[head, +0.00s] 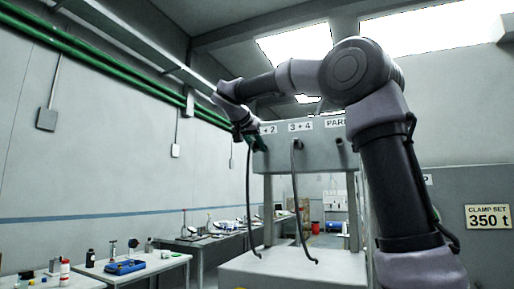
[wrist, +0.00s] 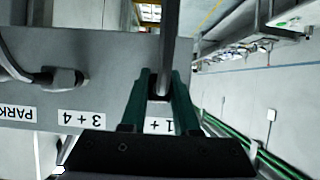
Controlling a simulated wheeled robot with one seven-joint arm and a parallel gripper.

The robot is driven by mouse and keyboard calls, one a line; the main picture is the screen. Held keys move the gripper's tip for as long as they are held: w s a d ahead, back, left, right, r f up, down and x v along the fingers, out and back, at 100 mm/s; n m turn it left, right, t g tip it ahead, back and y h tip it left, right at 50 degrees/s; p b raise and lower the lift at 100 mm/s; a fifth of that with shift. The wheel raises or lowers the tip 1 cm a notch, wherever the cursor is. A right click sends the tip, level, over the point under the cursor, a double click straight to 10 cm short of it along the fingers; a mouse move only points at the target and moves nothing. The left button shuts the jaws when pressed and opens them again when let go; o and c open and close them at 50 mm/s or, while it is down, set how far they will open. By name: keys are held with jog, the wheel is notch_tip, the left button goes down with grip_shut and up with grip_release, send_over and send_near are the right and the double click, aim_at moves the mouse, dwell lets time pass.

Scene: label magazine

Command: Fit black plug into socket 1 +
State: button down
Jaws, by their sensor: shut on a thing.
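My gripper (head: 247,138), with green fingers, is at the left end of the grey panel (head: 275,158), by the label "1 + 2" (head: 268,129). In the wrist view my gripper (wrist: 160,88) is shut on the black plug, which is mostly hidden between the fingers. The black cable (head: 248,200) hangs from it; it also shows in the wrist view (wrist: 171,40). The label there (wrist: 158,125) is partly covered by my fingers. Socket 1 + is hidden, and I cannot tell whether the plug touches it or sits in it.
Another plug (wrist: 65,78) with a dark cable (head: 296,200) is at the "3 + 4" label (head: 300,127). A round fitting (head: 340,142) is under the "PARK" label. Workbenches with tools (head: 130,268) stand along the left wall.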

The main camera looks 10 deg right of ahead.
jog(key=shift+w+d, duration=0.65)
jog(key=shift+w, duration=0.2)
jog(key=c, duration=0.6)
grip_release()
jog(key=v, duration=1)
jog(key=shift+s+a+r, duration=0.15)
jog(key=shift+s+a, duration=0.1)
jog(key=shift+s, duration=0.05)
